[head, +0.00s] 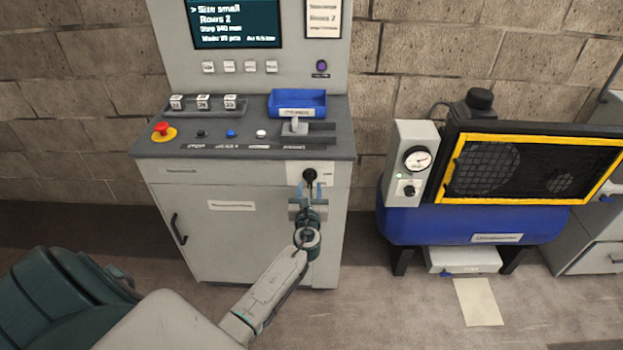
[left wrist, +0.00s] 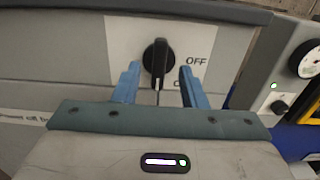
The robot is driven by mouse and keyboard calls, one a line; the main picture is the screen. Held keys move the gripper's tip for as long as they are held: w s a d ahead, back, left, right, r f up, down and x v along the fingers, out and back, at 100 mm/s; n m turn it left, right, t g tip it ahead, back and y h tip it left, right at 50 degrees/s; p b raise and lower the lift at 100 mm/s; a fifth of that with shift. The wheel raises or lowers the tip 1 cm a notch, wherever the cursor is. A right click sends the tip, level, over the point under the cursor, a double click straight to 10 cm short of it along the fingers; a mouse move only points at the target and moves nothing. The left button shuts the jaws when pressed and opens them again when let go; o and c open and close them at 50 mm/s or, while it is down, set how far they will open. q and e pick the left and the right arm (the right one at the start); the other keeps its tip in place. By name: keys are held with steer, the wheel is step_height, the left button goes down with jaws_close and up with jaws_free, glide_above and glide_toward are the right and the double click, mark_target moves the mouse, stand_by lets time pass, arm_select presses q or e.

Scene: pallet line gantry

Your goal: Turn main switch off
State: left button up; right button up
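The main switch is a black rotary knob (head: 309,175) on a pale plate at the upper right of the grey cabinet's front. In the left wrist view the knob (left wrist: 157,58) stands about upright. The word OFF shows to its right, and a second label below is mostly hidden by a finger. My left gripper (head: 311,190) is in front of the knob. Its two blue fingers (left wrist: 158,72) are open, one on each side of the knob, with a visible gap on both sides. My right gripper is in neither view.
The console top above holds a red emergency button (head: 162,130), small buttons, a lever (head: 295,127) and a blue tray (head: 297,104). To the right stands a blue compressor tank (head: 470,222) with a gauge box (head: 414,150) and a yellow-framed guard (head: 535,137).

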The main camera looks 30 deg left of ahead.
mark_target(310, 180)
arm_select(q)
steer(key=shift+x, duration=2.1)
jaws_close()
